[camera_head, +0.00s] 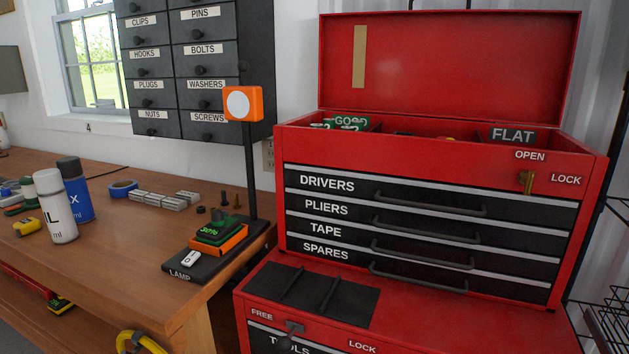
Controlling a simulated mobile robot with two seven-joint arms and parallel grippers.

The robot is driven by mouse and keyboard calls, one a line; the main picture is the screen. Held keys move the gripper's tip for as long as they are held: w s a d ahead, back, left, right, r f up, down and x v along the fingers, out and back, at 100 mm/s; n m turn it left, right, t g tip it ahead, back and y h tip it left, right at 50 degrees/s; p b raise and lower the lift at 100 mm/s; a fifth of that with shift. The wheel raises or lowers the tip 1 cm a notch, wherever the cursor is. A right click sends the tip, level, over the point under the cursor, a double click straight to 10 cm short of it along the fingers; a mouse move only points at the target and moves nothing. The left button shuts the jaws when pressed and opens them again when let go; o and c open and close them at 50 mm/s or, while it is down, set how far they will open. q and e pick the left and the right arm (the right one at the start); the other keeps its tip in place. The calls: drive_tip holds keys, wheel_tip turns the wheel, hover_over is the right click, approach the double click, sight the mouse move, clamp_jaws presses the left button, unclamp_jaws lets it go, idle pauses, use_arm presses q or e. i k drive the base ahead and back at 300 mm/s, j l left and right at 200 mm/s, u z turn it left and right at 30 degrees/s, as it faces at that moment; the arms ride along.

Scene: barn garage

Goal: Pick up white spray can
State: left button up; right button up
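The white spray can (57,213) stands upright on the wooden workbench at the left of the head view. It has a pale cap and dark lettering on its side. A blue spray can (78,195) with a dark cap stands close behind it to the right and is partly hidden by it. Neither of my grippers shows in this view.
The workbench (126,259) also holds blue tape (123,188), grey blocks (158,201), a yellow tool (27,227) and a lamp base (194,268) with a post. A red toolbox (438,254) with a raised lid stands right. The bench front right of the can is clear.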

sight(52, 194)
drive_tip(key=u, duration=1.3)
drive_tip(key=i+j+z, duration=0.1)
drive_tip(key=z, duration=1)
drive_tip(key=j+z, duration=0.6)
drive_tip(key=z, duration=0.15)
drive_tip(key=j+z, duration=0.45)
drive_tip(key=j, duration=0.3)
drive_tip(key=k, duration=0.05)
